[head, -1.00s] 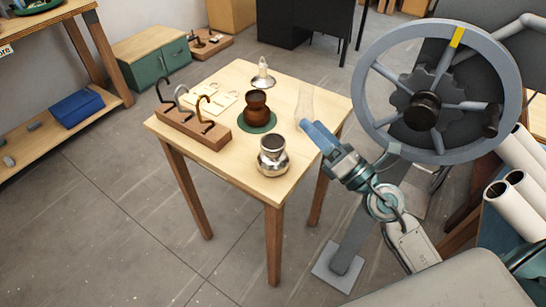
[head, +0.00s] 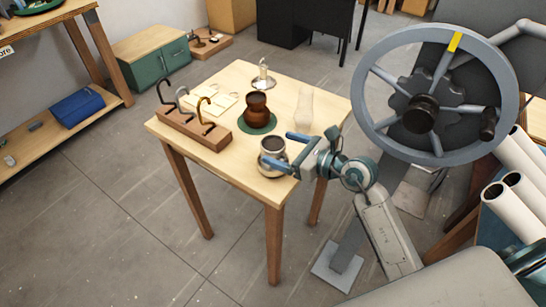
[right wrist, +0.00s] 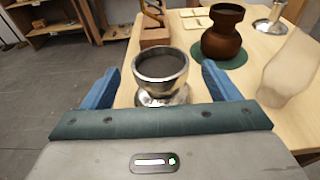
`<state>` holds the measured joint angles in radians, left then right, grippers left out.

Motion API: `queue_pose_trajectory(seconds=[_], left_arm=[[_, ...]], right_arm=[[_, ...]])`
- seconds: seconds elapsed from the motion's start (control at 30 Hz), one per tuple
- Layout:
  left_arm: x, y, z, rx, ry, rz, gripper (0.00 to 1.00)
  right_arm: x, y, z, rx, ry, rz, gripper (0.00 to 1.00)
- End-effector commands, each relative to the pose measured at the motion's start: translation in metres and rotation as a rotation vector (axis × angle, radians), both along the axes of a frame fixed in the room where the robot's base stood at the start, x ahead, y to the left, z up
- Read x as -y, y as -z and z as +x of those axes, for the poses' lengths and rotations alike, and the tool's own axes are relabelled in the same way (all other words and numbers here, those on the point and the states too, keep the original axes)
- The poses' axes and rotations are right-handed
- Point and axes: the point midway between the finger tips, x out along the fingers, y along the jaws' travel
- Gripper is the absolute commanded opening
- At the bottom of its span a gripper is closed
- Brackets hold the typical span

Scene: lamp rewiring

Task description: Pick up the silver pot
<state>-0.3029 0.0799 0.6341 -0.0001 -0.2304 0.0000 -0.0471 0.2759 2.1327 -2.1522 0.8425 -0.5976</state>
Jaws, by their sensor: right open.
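The silver pot (head: 272,146) stands upright near the front corner of the small wooden table. It has a wide dark mouth and a round shiny body. My right gripper (head: 284,150) is open at the pot, coming in from the right, and one blue finger crosses in front of the pot's body. In the right wrist view the silver pot (right wrist: 160,68) sits between the two blue fingers of the gripper (right wrist: 158,85), with a visible gap on each side. My left gripper is not in view.
A brown pot (head: 257,112) stands on a green round mat (head: 270,127) behind the silver pot. A clear glass (head: 305,106) stands to the right. A wooden block with hooks (head: 192,128) lies at left. A large handwheel (head: 364,112) rises at right.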

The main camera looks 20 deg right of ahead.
Motion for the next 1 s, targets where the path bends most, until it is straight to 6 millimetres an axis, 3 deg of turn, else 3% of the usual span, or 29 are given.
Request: queue_pose_trajectory(seconds=[0.17, 0.5, 0.83, 1.0], left_arm=[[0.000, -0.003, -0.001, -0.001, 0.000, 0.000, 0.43], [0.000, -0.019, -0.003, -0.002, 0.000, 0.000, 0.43], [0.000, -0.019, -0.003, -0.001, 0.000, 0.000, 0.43], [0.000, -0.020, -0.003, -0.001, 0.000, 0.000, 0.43]], right_arm=[[-0.005, 0.001, 0.006, -0.001, -0.001, 0.002, 0.83], [-0.029, 0.011, 0.038, -0.001, 0.000, 0.003, 0.83], [-0.033, 0.014, 0.042, 0.000, -0.001, 0.000, 0.83], [-0.033, 0.014, 0.042, 0.000, -0.001, 0.000, 0.51]])
